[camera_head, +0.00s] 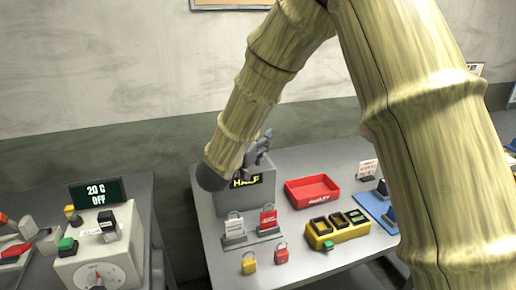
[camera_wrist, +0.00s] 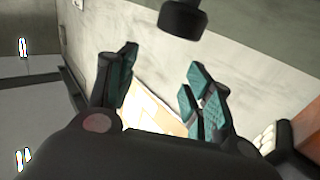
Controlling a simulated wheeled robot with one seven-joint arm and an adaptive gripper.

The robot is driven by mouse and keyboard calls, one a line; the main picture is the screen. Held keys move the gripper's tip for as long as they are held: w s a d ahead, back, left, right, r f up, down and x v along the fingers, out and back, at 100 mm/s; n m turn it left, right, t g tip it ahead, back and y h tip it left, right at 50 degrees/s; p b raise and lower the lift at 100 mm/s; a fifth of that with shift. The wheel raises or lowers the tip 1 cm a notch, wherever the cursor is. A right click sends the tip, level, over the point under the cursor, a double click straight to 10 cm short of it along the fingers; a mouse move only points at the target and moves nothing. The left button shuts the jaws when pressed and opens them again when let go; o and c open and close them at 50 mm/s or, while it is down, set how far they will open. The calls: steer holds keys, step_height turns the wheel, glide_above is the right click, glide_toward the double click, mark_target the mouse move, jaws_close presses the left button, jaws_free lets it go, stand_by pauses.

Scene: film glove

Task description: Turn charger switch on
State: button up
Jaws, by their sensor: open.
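A yellow unit with several dark slots, which looks like the charger (camera_head: 345,232), sits near the front of the right-hand table. A small green part (camera_head: 328,245) shows on its front left; I cannot tell whether it is the switch or how it is set. My gripper (camera_head: 258,150) is above the grey box, behind and left of the yellow unit and well apart from it. In the wrist view my gripper (camera_wrist: 160,85) has its teal-padded fingers spread with nothing between them. The charger cannot be made out in the wrist view.
A grey box (camera_head: 230,200) reading HALF, a red tray (camera_head: 312,190), tagged padlock stands and yellow and red padlocks (camera_head: 281,254) surround the charger. A blue mat (camera_head: 378,210) lies right. A white dial box (camera_head: 100,262) stands on the left table under a "20 C OFF" display (camera_head: 97,192).

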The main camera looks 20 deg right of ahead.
steer(key=shift+r, duration=2.5)
